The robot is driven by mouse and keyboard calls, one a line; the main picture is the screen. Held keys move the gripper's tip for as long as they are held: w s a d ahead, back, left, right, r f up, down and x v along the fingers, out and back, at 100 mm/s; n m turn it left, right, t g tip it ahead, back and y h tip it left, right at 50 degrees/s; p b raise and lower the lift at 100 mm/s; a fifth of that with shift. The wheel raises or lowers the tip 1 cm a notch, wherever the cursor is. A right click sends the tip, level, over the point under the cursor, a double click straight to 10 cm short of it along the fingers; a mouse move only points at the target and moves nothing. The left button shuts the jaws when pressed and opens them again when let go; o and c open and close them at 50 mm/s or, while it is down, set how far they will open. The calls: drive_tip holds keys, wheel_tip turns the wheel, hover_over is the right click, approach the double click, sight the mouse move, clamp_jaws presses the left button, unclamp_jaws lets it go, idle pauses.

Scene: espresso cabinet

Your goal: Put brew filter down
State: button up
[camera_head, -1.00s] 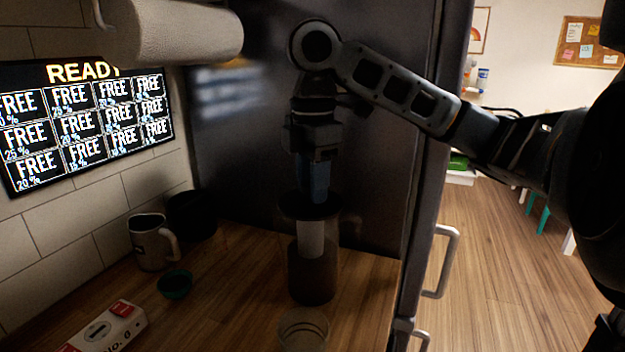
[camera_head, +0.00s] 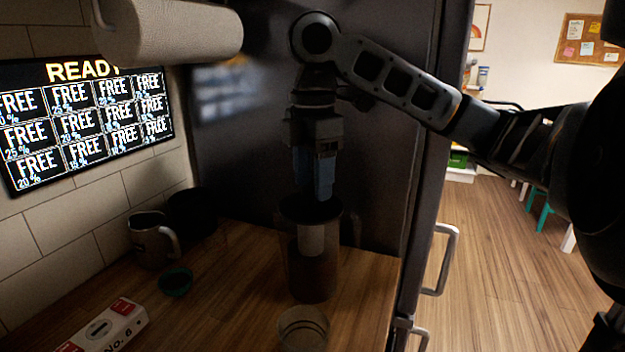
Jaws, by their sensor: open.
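The brew filter (camera_head: 311,238), a pale cylinder under a dark round top, sits inside a dark see-through jar (camera_head: 313,275) on the wooden counter. Its top is at about the height of the jar's rim. My gripper (camera_head: 321,194) points straight down just above the filter's top. Its blue-grey fingers are open, with their tips at or near the dark top. Whether the tips still touch it is too dark to tell.
A clear glass (camera_head: 303,328) stands in front of the jar. A grey mug (camera_head: 150,242), a small green bowl (camera_head: 175,283) and a white-red box (camera_head: 108,326) stand to the left. A dark cabinet side (camera_head: 260,130) rises close behind.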

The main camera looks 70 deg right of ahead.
wheel_tip(320, 180, up, 12)
idle(0.4)
drive_tip(key=shift+f, duration=0.1)
